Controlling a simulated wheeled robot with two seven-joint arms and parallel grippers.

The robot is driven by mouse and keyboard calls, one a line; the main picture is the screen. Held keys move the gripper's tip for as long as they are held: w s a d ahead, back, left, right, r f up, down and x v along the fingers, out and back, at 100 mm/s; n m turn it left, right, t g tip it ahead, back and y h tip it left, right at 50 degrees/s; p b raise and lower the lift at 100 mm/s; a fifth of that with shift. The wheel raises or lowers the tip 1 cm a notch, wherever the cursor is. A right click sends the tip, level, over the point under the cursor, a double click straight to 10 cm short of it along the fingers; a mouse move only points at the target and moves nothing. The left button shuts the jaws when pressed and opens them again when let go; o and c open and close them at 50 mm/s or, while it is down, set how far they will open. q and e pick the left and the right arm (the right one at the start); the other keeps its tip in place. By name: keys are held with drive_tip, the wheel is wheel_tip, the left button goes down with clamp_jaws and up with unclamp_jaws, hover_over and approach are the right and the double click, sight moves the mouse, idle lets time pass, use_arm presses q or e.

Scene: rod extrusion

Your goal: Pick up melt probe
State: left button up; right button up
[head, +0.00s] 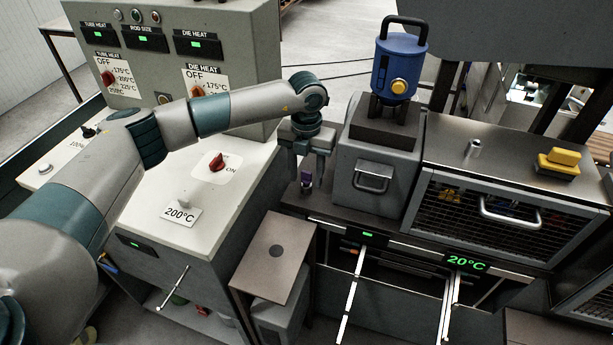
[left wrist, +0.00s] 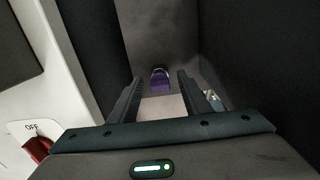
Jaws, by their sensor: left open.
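The lower part of the probe is hard to make out. My right gripper is not in view.
The grey box (head: 375,180) with a blue canister (head: 397,65) on top stands close to the right of my left gripper. The white-topped cabinet (head: 190,240) with a red knob (head: 217,163) is close on the left. A yellow block (head: 559,160) lies further right.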

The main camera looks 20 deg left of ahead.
sight(307, 172)
use_arm(q)
drive_tip(key=shift+f, duration=0.1)
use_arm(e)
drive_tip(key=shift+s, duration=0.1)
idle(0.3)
use_arm(q)
clamp_jaws()
